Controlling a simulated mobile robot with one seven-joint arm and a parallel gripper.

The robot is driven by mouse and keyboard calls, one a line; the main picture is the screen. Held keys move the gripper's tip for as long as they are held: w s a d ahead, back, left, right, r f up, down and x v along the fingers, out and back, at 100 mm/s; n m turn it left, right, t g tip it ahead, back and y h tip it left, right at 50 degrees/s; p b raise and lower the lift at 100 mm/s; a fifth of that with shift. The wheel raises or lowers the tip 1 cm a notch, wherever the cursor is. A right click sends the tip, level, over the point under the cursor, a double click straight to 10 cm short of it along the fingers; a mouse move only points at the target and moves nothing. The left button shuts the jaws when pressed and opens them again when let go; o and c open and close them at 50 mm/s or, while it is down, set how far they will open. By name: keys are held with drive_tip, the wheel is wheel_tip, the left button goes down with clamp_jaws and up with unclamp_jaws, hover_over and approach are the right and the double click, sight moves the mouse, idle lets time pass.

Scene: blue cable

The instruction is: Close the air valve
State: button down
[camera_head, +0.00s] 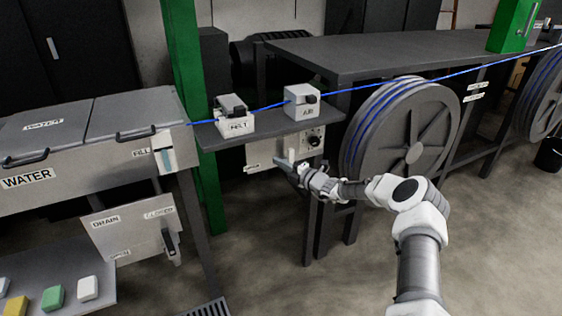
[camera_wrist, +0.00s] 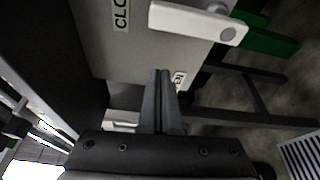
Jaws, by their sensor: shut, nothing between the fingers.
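A grey panel (camera_head: 264,154) under the small shelf carries a pale lever, which I take for the air valve handle (camera_head: 291,155). In the wrist view this white lever (camera_wrist: 190,20) lies across the picture near the top, with a round hub at its right end. A label starting "CLO" (camera_wrist: 122,15) is on the panel to its left; a partly hidden label (camera_wrist: 179,80) is below. My gripper (camera_head: 284,165) is in front of the panel, near the lever. In the wrist view its fingers (camera_wrist: 160,74) are together and empty, below the lever in the picture and apart from it.
The shelf (camera_head: 268,137) above bears the AIR box (camera_head: 302,101) and another labelled box (camera_head: 234,116), with a blue cable (camera_head: 390,83) running through. A large cable reel (camera_head: 405,140) stands right of the panel. The WATER tank (camera_head: 90,140) is at left. A green post (camera_head: 187,75) stands between.

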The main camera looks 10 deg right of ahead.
drive_tip(key=p+v, duration=0.1)
drive_tip(key=v, duration=0.8)
drive_tip(key=shift+d+f, duration=0.2)
drive_tip(key=shift+d, duration=0.25)
